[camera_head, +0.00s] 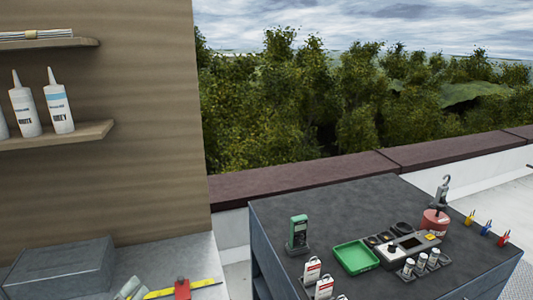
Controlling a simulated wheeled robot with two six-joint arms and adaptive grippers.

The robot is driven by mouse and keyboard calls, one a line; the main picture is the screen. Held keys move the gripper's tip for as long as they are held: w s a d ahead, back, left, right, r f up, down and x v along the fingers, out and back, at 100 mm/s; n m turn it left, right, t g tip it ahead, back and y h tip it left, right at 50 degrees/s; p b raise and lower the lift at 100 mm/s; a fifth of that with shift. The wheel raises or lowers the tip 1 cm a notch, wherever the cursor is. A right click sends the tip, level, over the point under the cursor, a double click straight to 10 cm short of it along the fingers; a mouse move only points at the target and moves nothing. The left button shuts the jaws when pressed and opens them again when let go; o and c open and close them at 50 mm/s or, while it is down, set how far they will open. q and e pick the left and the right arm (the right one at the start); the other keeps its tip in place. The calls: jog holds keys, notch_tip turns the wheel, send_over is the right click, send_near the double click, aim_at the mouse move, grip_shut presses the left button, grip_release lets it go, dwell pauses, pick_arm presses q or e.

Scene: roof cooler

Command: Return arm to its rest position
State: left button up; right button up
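Neither arm shows clearly in the head view. A small pale grey piece (132,288) is cut off by the bottom edge at the lower left, beside a yellow strip (205,284) with a red block (182,289). I cannot tell whether this piece is part of my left gripper or a loose object. No opening or grip can be made out there. My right gripper is outside the view.
A dark workbench (335,205) at the right carries a green tray (356,257), a green meter (299,233), a red canister (434,222) and small bottles. A grey case (62,268) lies lower left. Wall shelves (60,135) hold white tubes. The bench's back is clear.

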pick_arm(q)
jog(key=s+a+n+y, duration=0.4)
jog(key=a+n+y, duration=0.5)
jog(key=n, duration=0.9)
jog(key=s+f+n+g+y, duration=0.45)
jog(key=f+n, duration=0.25)
jog(key=f, duration=0.2)
jog(key=s+d+f+n+g+h, duration=0.7)
jog(key=s+d+f+g, duration=0.3)
jog(key=s+d+f, duration=0.5)
jog(key=s+a+f+b, duration=0.1)
jog(key=a+f+b, duration=0.15)
jog(key=f, duration=0.85)
jog(key=s+a+f+b, duration=0.1)
jog(key=f+b, duration=0.2)
jog(key=f, duration=0.8)
jog(key=s+f+g+b, duration=0.2)
jog(key=s+f+b, duration=0.2)
jog(key=s+f, duration=1)
notch_tip(320, 180, down, 4)
jog(key=shift+s+a, duration=0.3)
jog(key=shift+a, duration=0.1)
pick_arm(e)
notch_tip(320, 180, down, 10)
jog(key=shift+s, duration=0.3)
